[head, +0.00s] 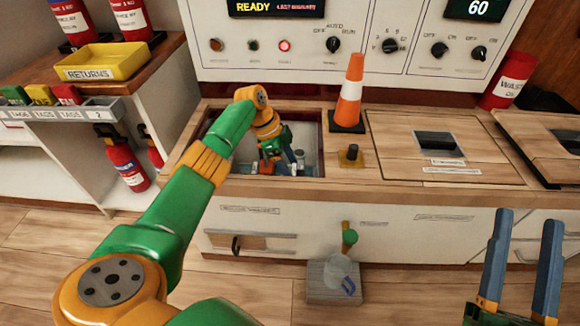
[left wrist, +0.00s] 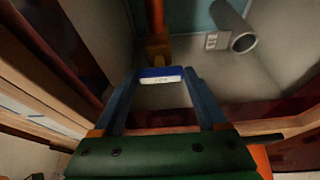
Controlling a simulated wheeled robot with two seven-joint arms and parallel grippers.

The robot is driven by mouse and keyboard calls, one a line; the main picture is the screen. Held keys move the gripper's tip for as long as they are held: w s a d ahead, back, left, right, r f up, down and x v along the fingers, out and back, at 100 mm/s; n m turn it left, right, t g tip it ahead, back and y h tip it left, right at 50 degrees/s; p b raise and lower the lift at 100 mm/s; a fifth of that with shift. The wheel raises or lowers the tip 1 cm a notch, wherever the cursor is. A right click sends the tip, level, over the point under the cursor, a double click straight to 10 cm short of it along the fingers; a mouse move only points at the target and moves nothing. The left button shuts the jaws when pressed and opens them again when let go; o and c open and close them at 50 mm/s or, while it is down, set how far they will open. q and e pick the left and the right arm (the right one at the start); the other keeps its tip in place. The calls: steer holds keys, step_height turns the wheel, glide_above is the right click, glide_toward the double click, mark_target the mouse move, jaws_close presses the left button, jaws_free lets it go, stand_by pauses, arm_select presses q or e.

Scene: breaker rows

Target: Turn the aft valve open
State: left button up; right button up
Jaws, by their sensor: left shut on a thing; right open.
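My left gripper (head: 282,164) reaches down into an open recess (head: 312,133) in the counter. In the left wrist view, its fingers (left wrist: 162,80) are shut on a blue handle with a white label (left wrist: 161,75). The label is too small to read. The handle is at the end of a brass-coloured fitting (left wrist: 158,50) on a reddish-orange pipe. I cannot tell from its label whether this is the aft valve, nor how far it is turned. In the head view my arm hides much of the recess. My right gripper (head: 519,268) is open and empty at the lower right.
A grey pipe stub (left wrist: 243,41) stands in the recess. A closed hatch (head: 395,150) lies further right. A grey block (head: 318,286) stands on the floor in front.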

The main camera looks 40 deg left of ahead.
steer(key=shift+s+r, duration=0.1)
steer(key=shift+r, duration=0.05)
arm_select(q)
steer(key=o, duration=1.3)
steer(key=shift+p+v, duration=0.65)
steer(key=shift+v, duration=0.45)
arm_select(e)
steer(key=w+d+f+m+g+h, duration=0.1)
steer(key=w+f+g+h, duration=0.2)
steer(key=f+g, duration=0.65)
arm_select(q)
steer(key=p+v, duration=0.2)
steer(key=v, duration=0.3)
steer(key=shift+f, duration=0.1)
arm_select(e)
steer(key=s+d+f+g+h, duration=0.2)
steer(key=s+f+g, duration=0.2)
steer(key=f, duration=0.9)
steer(key=shift+s+d+f, duration=0.15)
steer(key=shift+s+d, duration=0.05)
steer(key=shift+s, duration=0.2)
